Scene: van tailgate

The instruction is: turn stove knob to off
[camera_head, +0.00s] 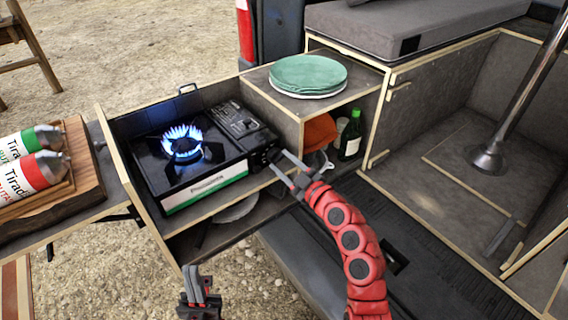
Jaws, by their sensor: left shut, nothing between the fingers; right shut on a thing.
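The black camping stove (205,177) sits in the pulled-out wooden drawer, and its burner shows a lit blue flame (182,141). The dark stove knob (272,156) is on the stove's right front end, partly hidden by my fingers, so its angle cannot be read. My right gripper (280,161) reaches in from the lower right and is shut on the knob. My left gripper (199,284) is shut and empty, low in front of the drawer, apart from the stove.
Green and white plates (308,75) are stacked on the cabinet top right of the stove. A green bottle (350,136) and an orange cloth (318,132) are inside that cabinet. A wooden board (80,175) with bottles or packages lies at left. Gravel ground is open in front.

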